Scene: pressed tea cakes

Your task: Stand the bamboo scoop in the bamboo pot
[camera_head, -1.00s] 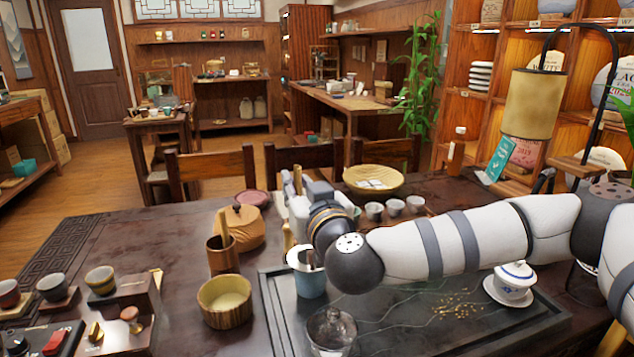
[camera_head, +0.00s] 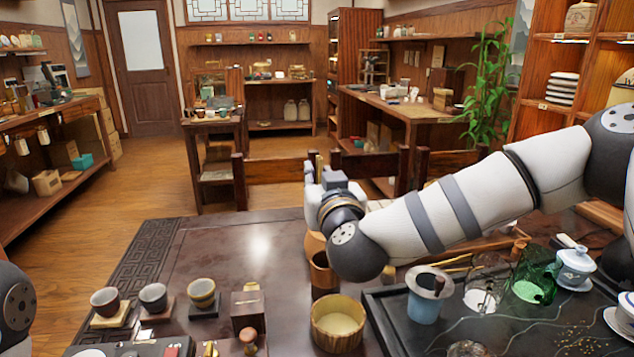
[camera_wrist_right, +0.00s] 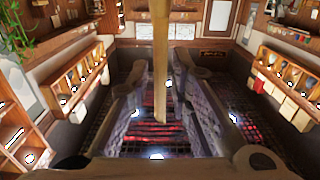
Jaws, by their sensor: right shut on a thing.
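My right gripper (camera_head: 322,172) is high over the table, shut on the bamboo scoop (camera_wrist_right: 160,65). In the right wrist view the scoop is a narrow tan strip running upright between the two dark fingers. A wide, round, slatted bamboo pot (camera_head: 322,334) with a pale inside stands on the dark table, left of the tea tray. A narrower brown tube-shaped cup (camera_head: 321,272) stands just behind it, partly hidden by my right forearm. The gripper is above and behind both, apart from them. My left gripper is out of view.
The black tea tray (camera_head: 385,318) holds a blue cup (camera_head: 425,305), glassware and a lidded white bowl (camera_head: 574,266). Small cups on stands (camera_head: 202,292) are at the left. The dark table (camera_head: 235,240) is clear at the back left. Chairs stand behind it.

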